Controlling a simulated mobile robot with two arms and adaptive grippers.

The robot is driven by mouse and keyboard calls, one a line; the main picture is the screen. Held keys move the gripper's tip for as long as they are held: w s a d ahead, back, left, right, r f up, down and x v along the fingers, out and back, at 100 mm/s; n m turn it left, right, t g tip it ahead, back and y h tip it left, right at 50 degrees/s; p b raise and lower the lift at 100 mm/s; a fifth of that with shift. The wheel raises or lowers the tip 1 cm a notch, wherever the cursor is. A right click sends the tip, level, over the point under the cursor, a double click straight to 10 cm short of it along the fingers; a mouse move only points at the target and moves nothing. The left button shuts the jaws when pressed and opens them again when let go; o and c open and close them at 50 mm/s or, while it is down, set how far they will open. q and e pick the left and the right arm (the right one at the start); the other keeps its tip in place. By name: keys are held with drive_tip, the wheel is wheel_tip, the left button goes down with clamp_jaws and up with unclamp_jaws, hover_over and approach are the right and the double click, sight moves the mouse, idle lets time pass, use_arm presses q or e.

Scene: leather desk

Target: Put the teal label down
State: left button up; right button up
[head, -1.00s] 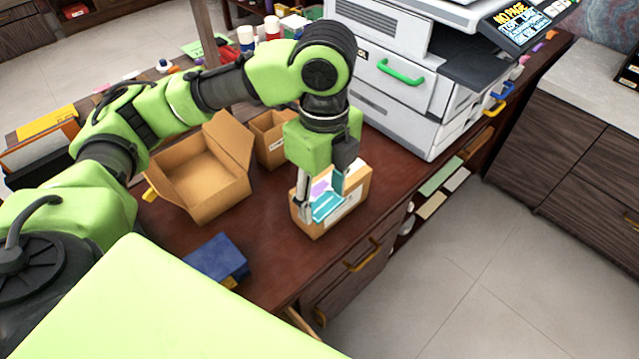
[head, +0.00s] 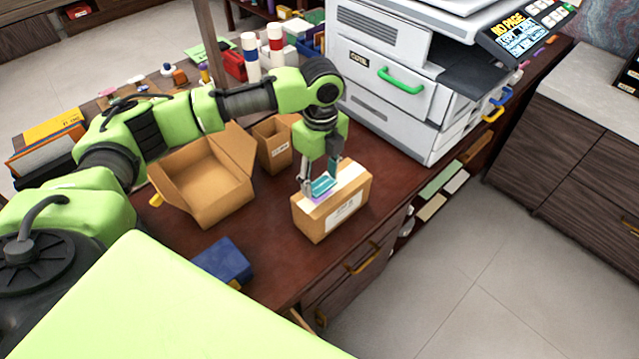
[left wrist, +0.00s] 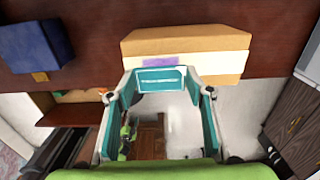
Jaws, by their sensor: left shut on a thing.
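The teal label (head: 322,186) is a small flat piece between the fingertips of my left gripper (head: 319,184). My left gripper is shut on it, pointing down at the left part of the top of a closed cardboard box (head: 342,217). In the left wrist view, the teal label (left wrist: 161,80) spans the two fingers, and the box (left wrist: 190,42) lies just beyond it. A purple label (head: 323,198) is on the box top beside a pale strip (head: 346,175). I cannot tell whether the teal label touches the box. My right gripper is not in view.
An open carton (head: 205,185) and a small carton (head: 275,148) stand behind and left of the box. A blue block (head: 224,257) lies at the front. A printer (head: 400,90) stands at the back right. The desk's right edge is close to the box.

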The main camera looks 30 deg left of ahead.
sight(319, 184)
use_arm(q)
wheel_tip(319, 184, down, 3)
drive_tip(key=shift+a+f+p, duration=0.1)
drive_tip(key=shift+p, duration=0.6)
drive_tip(key=shift+f, duration=0.1)
drive_tip(key=shift+f, duration=0.1)
drive_tip(key=shift+s+f, duration=0.4)
drive_tip(key=shift+f, duration=0.15)
drive_tip(key=o, duration=0.7)
drive_tip(key=shift+c, duration=0.2)
drive_tip(key=shift+w+f, duration=0.25)
drive_tip(key=shift+w, duration=0.05)
drive_tip(key=shift+r, duration=0.1)
drive_tip(key=shift+r, duration=0.1)
